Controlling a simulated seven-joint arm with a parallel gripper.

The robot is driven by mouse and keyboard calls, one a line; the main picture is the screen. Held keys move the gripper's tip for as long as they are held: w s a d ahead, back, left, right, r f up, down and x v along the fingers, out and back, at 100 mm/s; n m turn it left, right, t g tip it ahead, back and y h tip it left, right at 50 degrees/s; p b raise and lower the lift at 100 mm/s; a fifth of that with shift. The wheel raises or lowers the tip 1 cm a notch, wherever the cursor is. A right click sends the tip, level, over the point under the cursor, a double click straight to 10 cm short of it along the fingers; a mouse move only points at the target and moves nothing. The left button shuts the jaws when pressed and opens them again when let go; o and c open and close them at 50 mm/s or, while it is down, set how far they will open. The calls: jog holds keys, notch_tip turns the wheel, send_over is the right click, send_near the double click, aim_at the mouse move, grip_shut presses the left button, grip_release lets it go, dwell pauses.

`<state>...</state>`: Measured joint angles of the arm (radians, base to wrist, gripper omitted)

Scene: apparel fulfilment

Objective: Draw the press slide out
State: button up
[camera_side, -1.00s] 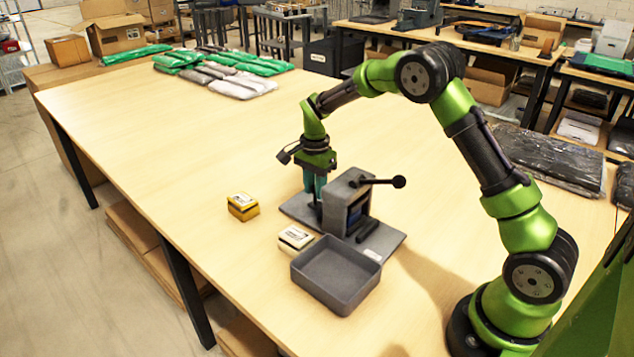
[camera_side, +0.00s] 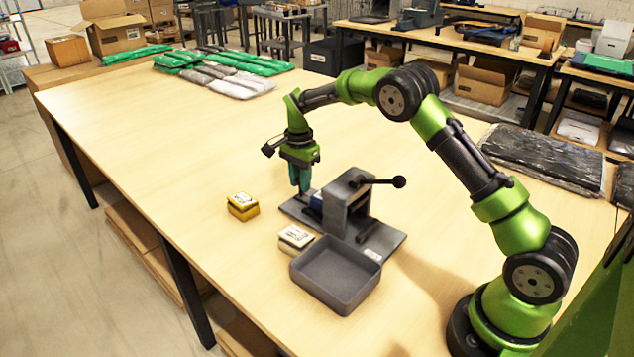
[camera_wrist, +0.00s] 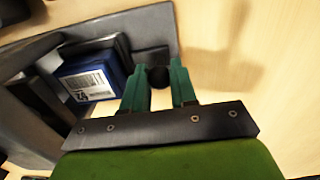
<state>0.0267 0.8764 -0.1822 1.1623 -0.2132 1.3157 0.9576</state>
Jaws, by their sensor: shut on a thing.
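The grey press (camera_side: 338,204) stands on its base plate (camera_side: 388,241) near the middle of the table. My gripper (camera_side: 303,190) is at its left side, pointing down. In the wrist view, my gripper (camera_wrist: 159,88) is shut on the dark round knob (camera_wrist: 158,76) of the press slide (camera_wrist: 120,46). The slide sticks out of the press towards my gripper. A blue block (camera_wrist: 88,82) with a white printed label sits on the slide beside the press body; its blue side also shows in the side view (camera_side: 316,202).
A black-knobbed lever (camera_side: 399,181) juts right from the press. A grey open tray (camera_side: 335,275) is in front, with a white-topped block (camera_side: 295,238) beside it. A yellow block (camera_side: 243,207) lies to the left. Bagged garments (camera_side: 215,75) lie far back.

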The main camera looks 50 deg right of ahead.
jog(key=shift+w, duration=2.9)
jog(key=shift+o, duration=0.3)
jog(key=shift+w, duration=0.15)
jog(key=o, duration=0.7)
jog(key=shift+o, duration=0.2)
jog(key=shift+a, duration=0.1)
notch_tip(320, 180, up, 7)
